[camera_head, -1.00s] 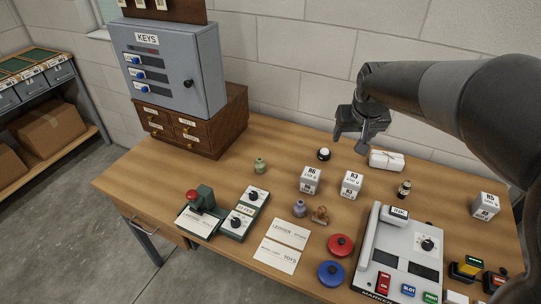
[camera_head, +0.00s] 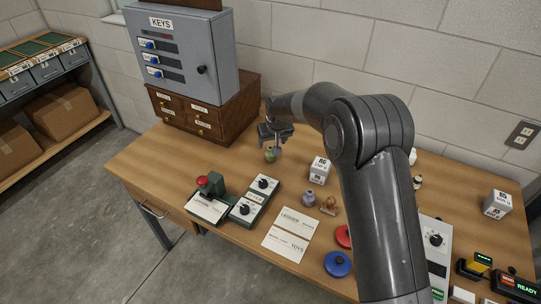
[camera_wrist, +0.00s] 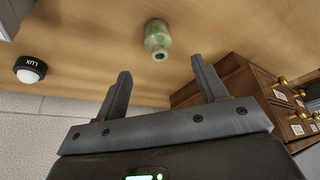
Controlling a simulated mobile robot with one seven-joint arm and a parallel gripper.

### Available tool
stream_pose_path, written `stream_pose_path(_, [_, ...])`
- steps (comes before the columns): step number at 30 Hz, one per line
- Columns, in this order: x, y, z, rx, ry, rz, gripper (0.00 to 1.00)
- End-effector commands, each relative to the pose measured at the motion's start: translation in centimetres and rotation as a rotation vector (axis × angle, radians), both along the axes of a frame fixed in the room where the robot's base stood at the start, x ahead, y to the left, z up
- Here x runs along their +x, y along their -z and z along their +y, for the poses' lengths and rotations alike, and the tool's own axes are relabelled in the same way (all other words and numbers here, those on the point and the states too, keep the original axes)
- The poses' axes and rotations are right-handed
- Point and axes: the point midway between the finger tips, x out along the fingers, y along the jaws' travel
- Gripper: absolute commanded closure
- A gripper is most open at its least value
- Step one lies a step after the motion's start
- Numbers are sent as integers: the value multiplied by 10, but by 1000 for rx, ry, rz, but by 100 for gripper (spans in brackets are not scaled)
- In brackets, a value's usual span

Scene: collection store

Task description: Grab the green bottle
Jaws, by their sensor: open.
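The small green bottle (camera_head: 270,154) stands on the wooden desk, in front of the brown drawer cabinet. In the wrist view the green bottle (camera_wrist: 157,38) shows beyond the fingertips, between the two fingers but nearer the right one. My gripper (camera_head: 276,136) is above and close to the bottle in the head view, partly in front of it. In the wrist view my gripper (camera_wrist: 160,78) has its two fingers apart with nothing between them.
A brown drawer cabinet (camera_head: 212,120) with a grey key box (camera_head: 190,55) stands just behind left. A white cube (camera_head: 319,171), a purple bottle (camera_head: 309,199) and a switch panel (camera_head: 263,186) stand nearby. A round LUX device (camera_wrist: 31,70) shows in the wrist view.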

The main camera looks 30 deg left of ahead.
Motion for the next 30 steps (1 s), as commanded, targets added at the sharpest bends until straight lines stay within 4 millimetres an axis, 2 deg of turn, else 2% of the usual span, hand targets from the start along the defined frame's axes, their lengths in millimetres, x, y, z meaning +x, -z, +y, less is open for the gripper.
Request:
stream_pose_path(6, [9,32,8,-1,1,2,35])
stream_pose_path(14, [15,48,13,-1,1,0,35])
stream_pose_path(21, [24,78,21,-1,1,2,35])
stream_pose_path(25, [28,88,24,0,1,1,35])
stream_pose_path(30, [29,90,25,0,1,0,35])
